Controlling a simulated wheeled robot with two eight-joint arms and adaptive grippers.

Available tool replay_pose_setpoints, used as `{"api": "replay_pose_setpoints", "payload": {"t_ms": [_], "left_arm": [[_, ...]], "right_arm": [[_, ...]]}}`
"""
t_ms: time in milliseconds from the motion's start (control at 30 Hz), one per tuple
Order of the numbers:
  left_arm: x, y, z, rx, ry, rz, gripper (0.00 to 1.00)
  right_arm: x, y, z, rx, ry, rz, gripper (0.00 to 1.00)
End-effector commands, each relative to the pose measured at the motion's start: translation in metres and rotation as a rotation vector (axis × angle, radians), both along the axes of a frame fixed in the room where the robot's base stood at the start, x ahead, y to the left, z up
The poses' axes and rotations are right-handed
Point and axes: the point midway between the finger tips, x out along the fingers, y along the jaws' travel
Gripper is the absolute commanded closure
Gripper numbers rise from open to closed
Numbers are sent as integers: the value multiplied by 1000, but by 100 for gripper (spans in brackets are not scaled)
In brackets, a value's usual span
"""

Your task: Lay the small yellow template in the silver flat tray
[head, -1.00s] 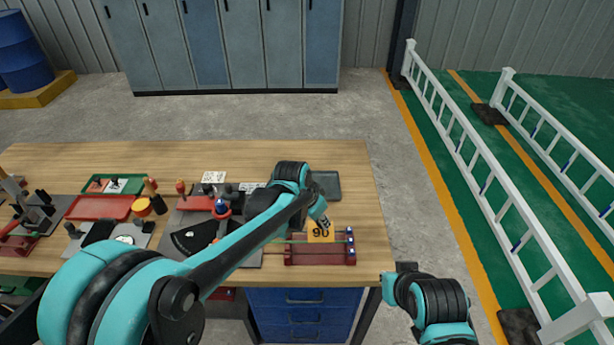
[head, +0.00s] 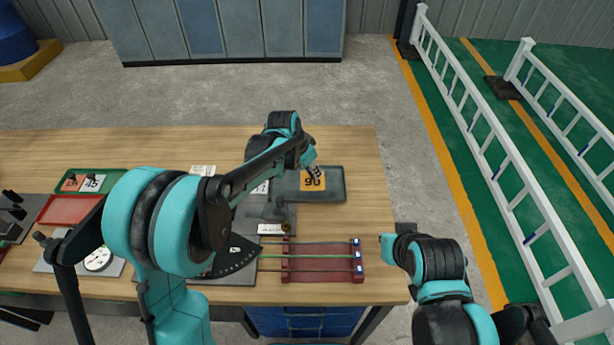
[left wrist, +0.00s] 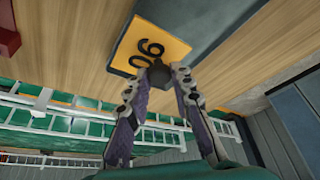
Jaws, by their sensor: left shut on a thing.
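The small yellow template (head: 313,181) is an orange-yellow plate marked 90 with a dark knob. My left gripper (head: 316,174) is shut on this knob; the left wrist view shows the two fingers (left wrist: 160,82) closing on it, with the template (left wrist: 143,45) beyond. The silver flat tray (head: 336,194) is a dark grey shallow tray at the table's back right. The tray (left wrist: 190,14) shows behind the template in the left wrist view.
A red rack (head: 322,262) with rods stands in front of the tray. A black fan-shaped gauge (head: 236,258) and a white label (head: 271,229) lie to its left. A green tray (head: 84,182) and a red tray (head: 70,209) are at far left. Table right of the tray is clear.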

Motion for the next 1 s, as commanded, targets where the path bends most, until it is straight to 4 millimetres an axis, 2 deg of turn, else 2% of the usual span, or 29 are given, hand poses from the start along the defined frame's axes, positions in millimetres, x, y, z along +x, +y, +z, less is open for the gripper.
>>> {"api": "replay_pose_setpoints", "payload": {"t_ms": [100, 300, 433, 633, 1000], "left_arm": [[24, 9, -17, 0, 0, 2, 100], [40, 14, -26, 0, -1, -1, 100], [41, 14, -37, 0, -1, -1, 100], [41, 14, -66, 0, -1, -1, 100], [40, 14, -69, 0, -1, -1, 100]], "right_arm": [[0, 0, -9, 0, 0, 0, 100], [0, 0, -12, 0, 0, 0, 100], [0, 0, -17, 0, 0, 0, 100], [0, 0, -28, 0, 0, 0, 100], [0, 0, -30, 0, 0, 0, 100]]}}
